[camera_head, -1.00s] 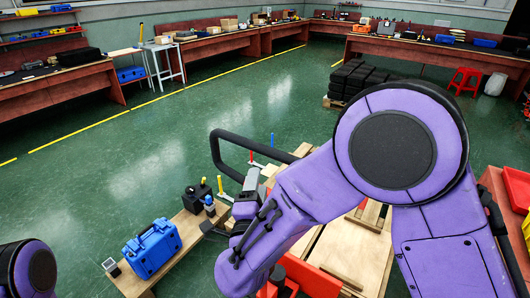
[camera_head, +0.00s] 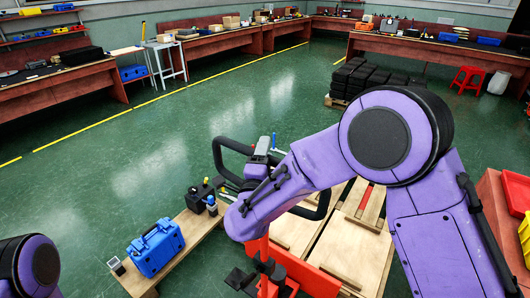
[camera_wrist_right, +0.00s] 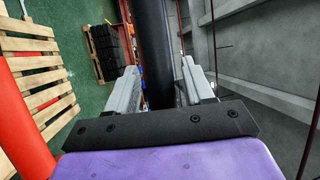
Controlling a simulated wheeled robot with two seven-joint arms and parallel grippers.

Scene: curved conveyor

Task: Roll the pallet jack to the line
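The red pallet jack (camera_head: 310,276) stands at the lower middle of the head view, with wooden pallet boards (camera_head: 350,240) behind it. My right gripper (camera_head: 262,153) is at the top of the handle. In the right wrist view, the black handle bar (camera_wrist_right: 157,60) runs between the two grey fingers (camera_wrist_right: 160,92), which appear to press on both sides. Only a purple link of my left arm shows at lower left; its gripper is out of view.
A low wooden bench (camera_head: 199,225) with a blue case (camera_head: 155,248) and a black box stands left of the jack. A stack of black crates (camera_head: 358,80) is beyond it. A yellow line (camera_head: 110,118) crosses the open green floor before the workbenches. Red and yellow bins are at right.

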